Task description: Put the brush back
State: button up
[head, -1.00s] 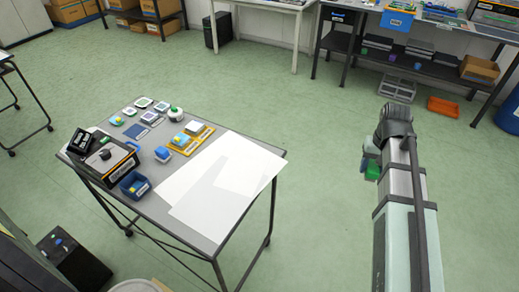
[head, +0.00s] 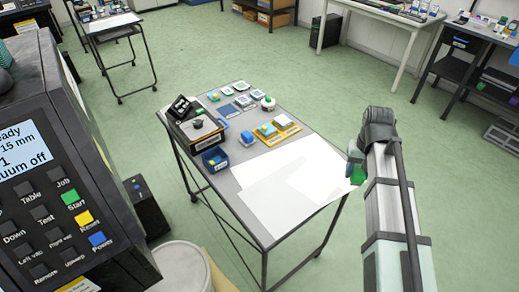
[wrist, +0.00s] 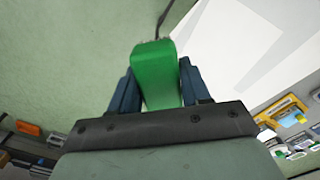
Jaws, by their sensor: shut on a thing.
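My gripper (wrist: 157,82) is shut on a green object (wrist: 155,62) with a smooth, rounded top, held between two dark blue fingers. In the head view the green object (head: 357,175) shows as a small patch under my wrist, just right of the table (head: 262,232). The gripper's fingers are mostly hidden there by my arm. In the wrist view the table's white sheets lie beyond the gripper at upper right, apart from the green object.
White sheets (head: 290,180) cover the table's near right part. A yellow tray (head: 285,127), a blue bin (head: 215,159), a black device (head: 196,128) and several small pads and blocks stand farther back. A keypad machine (head: 70,180) fills the left. Green floor surrounds the table.

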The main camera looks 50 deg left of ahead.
jog(key=s+a+n, duration=0.2)
jog(key=s+a, duration=0.5)
jog(key=a, duration=0.4)
jog(key=s+a+n, duration=0.2)
jog(key=s+a, duration=0.5)
jog(key=a, duration=0.4)
jog(key=s+a+n, duration=0.2)
jog(key=s+a, duration=0.6)
jog(key=a, duration=0.4)
jog(key=n, duration=0.4)
send_near(232, 150)
jog(key=shift+s+d+f, duration=0.1)
jog(key=shift+f, duration=3.05)
jog(key=shift+f, duration=0.15)
jog(key=o, duration=0.7)
jog(key=shift+c, duration=0.2)
notch_tip(232, 150, up, 12)
jog(key=shift+r, duration=0.2)
